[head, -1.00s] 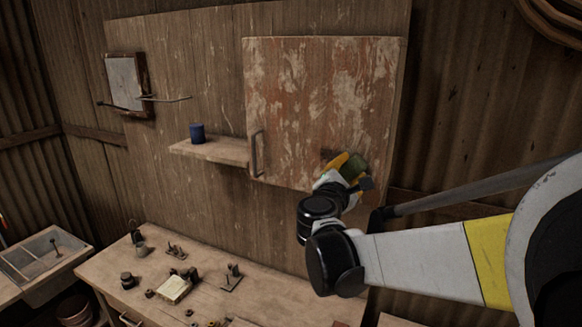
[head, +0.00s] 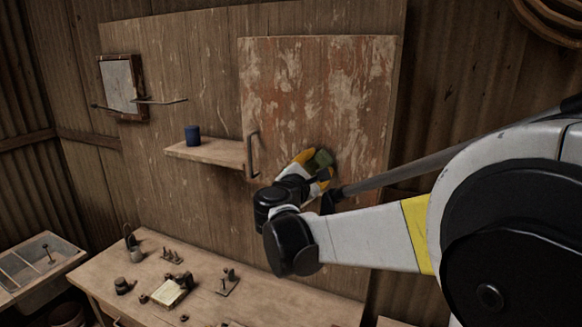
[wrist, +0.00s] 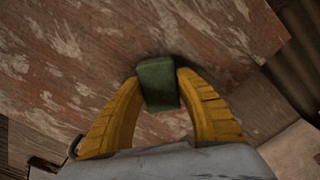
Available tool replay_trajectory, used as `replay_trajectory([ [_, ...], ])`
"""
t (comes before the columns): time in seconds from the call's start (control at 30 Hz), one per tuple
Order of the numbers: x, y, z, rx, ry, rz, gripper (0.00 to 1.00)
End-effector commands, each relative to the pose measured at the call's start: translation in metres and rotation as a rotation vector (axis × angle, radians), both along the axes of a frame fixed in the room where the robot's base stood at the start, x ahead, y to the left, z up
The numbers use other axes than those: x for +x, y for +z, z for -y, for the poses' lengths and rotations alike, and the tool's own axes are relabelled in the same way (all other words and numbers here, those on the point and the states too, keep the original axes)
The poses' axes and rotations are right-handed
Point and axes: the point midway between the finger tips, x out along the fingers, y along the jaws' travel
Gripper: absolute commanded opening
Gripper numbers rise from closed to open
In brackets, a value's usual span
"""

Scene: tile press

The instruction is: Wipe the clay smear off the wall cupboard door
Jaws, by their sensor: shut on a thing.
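The wall cupboard door (head: 315,85) is a worn wooden panel with pale, flaking patches; it appears shut, with a dark handle (head: 253,155) at its lower left. My gripper (head: 312,165) is at the lower part of the door, right of the handle. Its yellow fingers are shut on a green block (wrist: 158,84), which is at the door's surface in the wrist view and looks pressed to it. The block also shows in the head view (head: 322,159). I cannot make out the clay smear now; the gripper and block may cover it.
Below is a workbench (head: 245,305) with several small tools. A framed panel (head: 122,84) with a rod hangs at the upper left.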

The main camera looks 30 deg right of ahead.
Motion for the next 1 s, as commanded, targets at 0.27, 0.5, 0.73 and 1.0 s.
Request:
replay_trajectory([
  [0.27, 0.009, -0.001, -0.007, 0.0, 0.0, 0.0, 0.15],
  [0.5, 0.029, -0.001, -0.02, -0.001, 0.001, 0.0, 0.15],
  [0.73, 0.035, 0.003, -0.025, 0.0, 0.0, 0.0, 0.15],
  [1.0, 0.027, 0.006, -0.021, -0.001, -0.002, 0.0, 0.15],
])
